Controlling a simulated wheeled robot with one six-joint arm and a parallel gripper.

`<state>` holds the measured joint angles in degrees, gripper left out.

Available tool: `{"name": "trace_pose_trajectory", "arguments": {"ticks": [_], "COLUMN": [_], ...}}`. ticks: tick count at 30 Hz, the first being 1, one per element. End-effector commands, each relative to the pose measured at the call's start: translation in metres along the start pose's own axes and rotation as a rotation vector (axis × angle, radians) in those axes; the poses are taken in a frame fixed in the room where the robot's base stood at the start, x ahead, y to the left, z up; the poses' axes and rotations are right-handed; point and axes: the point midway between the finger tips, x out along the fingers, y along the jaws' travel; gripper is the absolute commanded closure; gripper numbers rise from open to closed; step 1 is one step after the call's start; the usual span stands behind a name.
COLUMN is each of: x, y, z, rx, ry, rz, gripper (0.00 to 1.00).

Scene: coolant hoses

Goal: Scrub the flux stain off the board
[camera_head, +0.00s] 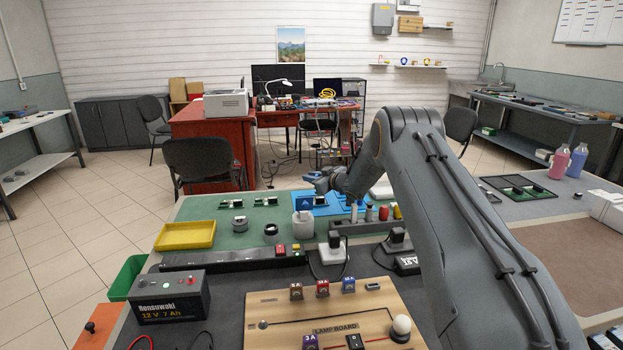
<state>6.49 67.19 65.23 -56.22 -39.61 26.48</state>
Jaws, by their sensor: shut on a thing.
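My gripper (320,182) is over the blue mat (330,208) on the far part of the workbench, at the end of my arm reaching in from the right. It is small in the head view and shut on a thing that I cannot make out. A blue piece (304,202) shows just below and left of it on the mat. Small circuit boards (265,201) lie on the green mat left of the blue mat. I cannot tell which board bears the flux stain; no stain can be made out.
A grey-white container (303,226) stands in front of the blue mat. A rack (375,226) with upright tools is to its right. A yellow tray (186,235) is at left. A battery (168,296) and the wooden lamp board (335,318) are in front. Green mat by the tray is partly clear.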

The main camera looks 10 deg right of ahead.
Motion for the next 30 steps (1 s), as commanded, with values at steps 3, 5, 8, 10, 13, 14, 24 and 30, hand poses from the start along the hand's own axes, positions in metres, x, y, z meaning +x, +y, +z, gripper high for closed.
{"name": "trace_pose_trajectory", "arguments": {"ticks": [3, 5, 8, 10, 13, 14, 24, 30], "x": [0.0000, 0.0001, 0.0002, 0.0004, 0.0006, 0.0007, 0.0015, 0.0020], "y": [0.0000, 0.0000, -0.0001, -0.0003, -0.0005, -0.0006, -0.0013, -0.0017], "z": [0.0000, 0.0002, 0.0008, 0.0014, 0.0023, 0.0026, 0.0055, 0.0072], "rx": [0.000, 0.000, 0.000, 0.000, 0.000, 0.000, 0.000, 0.000], "ry": [0.000, 0.000, 0.000, 0.000, 0.000, 0.000, 0.000, 0.000], "rz": [0.000, 0.000, 0.000, 0.000, 0.000, 0.000, 0.000, 0.000], "gripper": [1.00, 1.00, 1.00, 1.00, 1.00, 1.00, 1.00, 1.00]}}
